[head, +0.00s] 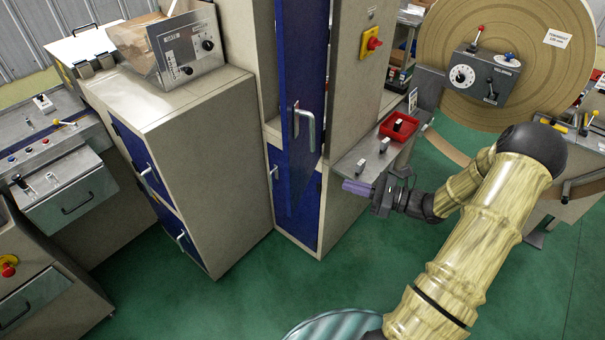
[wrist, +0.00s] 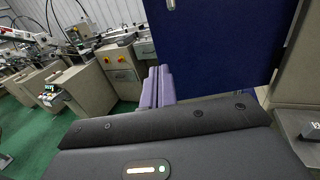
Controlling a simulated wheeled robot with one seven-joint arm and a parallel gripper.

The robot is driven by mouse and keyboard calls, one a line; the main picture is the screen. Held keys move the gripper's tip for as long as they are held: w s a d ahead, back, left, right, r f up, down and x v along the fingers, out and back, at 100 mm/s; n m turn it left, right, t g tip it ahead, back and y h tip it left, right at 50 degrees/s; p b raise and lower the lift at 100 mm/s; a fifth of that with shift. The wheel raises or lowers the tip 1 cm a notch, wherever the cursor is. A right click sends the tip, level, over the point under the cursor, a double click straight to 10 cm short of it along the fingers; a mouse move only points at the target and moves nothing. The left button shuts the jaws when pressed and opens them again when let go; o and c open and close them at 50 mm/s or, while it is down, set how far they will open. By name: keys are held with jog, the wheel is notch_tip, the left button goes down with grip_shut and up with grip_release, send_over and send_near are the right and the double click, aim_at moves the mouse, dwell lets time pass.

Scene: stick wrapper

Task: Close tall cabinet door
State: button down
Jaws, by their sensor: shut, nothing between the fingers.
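The tall cabinet door (head: 310,75) is a dark blue panel with a silver bar handle (head: 305,127), in the middle of the head view. It appears swung partly outward, with its lower end in front of the lower blue door. How wide it stands open is hard to tell. It fills the upper right of the wrist view (wrist: 215,45). My gripper (head: 356,187) has purple fingers held together, empty. In the head view it is right of the door and lower than its handle. In the wrist view the fingers (wrist: 157,88) are beside the door's lower left edge; contact is unclear.
A metal shelf (head: 352,157) with a red tray (head: 399,126) lies just behind my gripper. A beige cabinet (head: 205,160) with blue doors stands left of the tall cabinet. A large round machine (head: 440,40) is at the right. Green floor (head: 290,280) is clear in front.

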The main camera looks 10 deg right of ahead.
aim_at(292, 170)
jog(key=shift+a, duration=0.15)
jog(key=p+x, duration=0.6)
jog(key=x, duration=0.7)
jog(key=shift+a, duration=0.15)
jog(key=shift+w+a, duration=0.2)
jog(key=shift+a, duration=0.05)
jog(key=shift+w, duration=0.15)
